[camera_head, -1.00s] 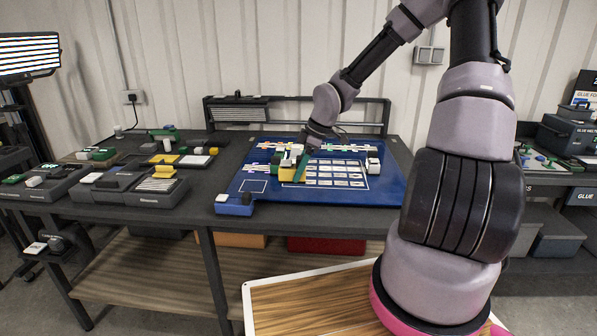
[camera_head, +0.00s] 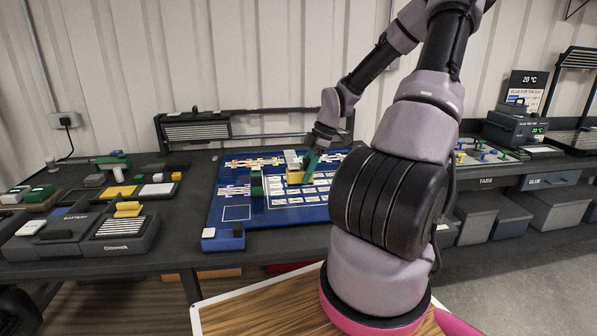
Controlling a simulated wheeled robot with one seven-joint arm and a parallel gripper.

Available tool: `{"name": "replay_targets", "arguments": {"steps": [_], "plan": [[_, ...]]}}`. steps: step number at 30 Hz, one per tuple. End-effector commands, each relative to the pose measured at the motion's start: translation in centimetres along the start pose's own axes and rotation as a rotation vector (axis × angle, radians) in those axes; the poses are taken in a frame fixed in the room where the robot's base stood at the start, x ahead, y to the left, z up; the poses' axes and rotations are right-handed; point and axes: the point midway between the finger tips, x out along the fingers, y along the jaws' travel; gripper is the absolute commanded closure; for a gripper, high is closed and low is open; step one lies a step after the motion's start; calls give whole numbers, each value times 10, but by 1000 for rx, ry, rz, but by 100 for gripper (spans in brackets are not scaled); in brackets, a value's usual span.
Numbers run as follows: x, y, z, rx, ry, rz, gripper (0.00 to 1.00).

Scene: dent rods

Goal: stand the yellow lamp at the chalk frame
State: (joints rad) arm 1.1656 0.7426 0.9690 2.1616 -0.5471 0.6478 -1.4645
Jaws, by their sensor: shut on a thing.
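The chalk frame (camera_head: 237,213) is a thin white square outline on the front left of the blue board, and it is empty. My gripper (camera_head: 304,172) is over the middle of the board, shut on a yellow block-like thing, which I take for the yellow lamp (camera_head: 296,179). It is right of and behind the chalk frame. The fingers and the wrist partly hide it, and I cannot tell whether it touches the board. A pale upright piece (camera_head: 292,160) shows right behind it. A dark green upright block (camera_head: 256,182) stands between it and the frame.
The blue board (camera_head: 275,218) carries printed rows and a white-topped blue block (camera_head: 223,238) at its front left corner. Another yellow piece (camera_head: 128,209) lies on a grey dock (camera_head: 120,245) at left. My arm hides the board's right side.

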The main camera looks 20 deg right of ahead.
Motion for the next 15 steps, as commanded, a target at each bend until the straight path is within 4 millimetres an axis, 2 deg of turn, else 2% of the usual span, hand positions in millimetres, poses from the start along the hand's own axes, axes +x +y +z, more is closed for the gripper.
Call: {"name": "replay_targets", "arguments": {"steps": [15], "plan": [[48, -1, 18, -1, 1, -3, 100]]}}
